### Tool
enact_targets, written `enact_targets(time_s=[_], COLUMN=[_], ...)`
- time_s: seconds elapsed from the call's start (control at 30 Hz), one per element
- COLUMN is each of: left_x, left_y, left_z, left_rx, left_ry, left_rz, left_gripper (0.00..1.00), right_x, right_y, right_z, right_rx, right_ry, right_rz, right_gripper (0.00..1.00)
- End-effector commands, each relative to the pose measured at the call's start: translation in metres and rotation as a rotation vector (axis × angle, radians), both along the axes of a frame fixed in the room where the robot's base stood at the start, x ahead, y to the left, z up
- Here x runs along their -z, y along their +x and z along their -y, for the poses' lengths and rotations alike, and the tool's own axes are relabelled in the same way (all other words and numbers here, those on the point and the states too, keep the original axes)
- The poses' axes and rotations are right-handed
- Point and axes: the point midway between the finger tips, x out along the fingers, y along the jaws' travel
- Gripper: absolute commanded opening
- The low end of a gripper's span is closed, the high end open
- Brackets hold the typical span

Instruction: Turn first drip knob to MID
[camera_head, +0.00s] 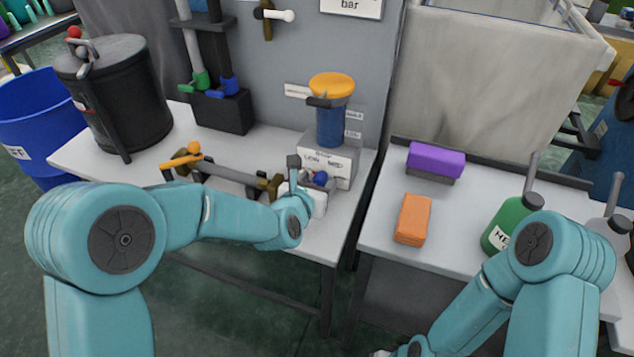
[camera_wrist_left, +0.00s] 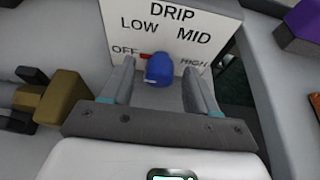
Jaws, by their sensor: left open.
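The drip box (camera_head: 345,165) is a white panel on the left table, lettered DRIP with OFF, LOW, MID and HIGH. In the left wrist view, its blue knob (camera_wrist_left: 158,69) sits low on the panel (camera_wrist_left: 205,22). A red mark (camera_wrist_left: 145,56) shows at the knob's left, beside OFF. My left gripper (camera_head: 306,180) is at the front of the box. Its jaws are open, with one finger on each side of the knob; I cannot tell whether they touch it.
A blue cylinder with an orange top (camera_head: 332,88) stands at the box. A bar with brass fittings (camera_head: 228,173) lies left of my gripper. A black drum (camera_head: 118,92) stands further left. The right table holds purple (camera_head: 436,158) and orange (camera_head: 413,219) blocks and a green bottle (camera_head: 508,222).

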Motion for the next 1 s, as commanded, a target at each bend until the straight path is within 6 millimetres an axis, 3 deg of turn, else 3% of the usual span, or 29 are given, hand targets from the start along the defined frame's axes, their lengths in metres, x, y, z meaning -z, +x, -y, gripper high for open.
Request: enact_targets(time_s=[0.3,0.5,1.0], left_x=[0.002,0.002,0.004], left_y=[0.004,0.003,0.002], left_z=[0.001,0.001,0.003], left_rx=[0.000,0.000,0.002], left_ry=[0.000,0.001,0.134], left_rz=[0.000,0.000,0.044], left_gripper=[0.59,0.03,0.03], right_x=[0.000,0.000,0.013], right_y=[0.000,0.000,0.000], right_z=[0.000,0.000,0.000], right_rx=[0.000,0.000,0.000], right_ry=[0.000,0.000,0.000], right_rz=[0.000,0.000,0.000], right_gripper=[0.43,0.43,0.43])
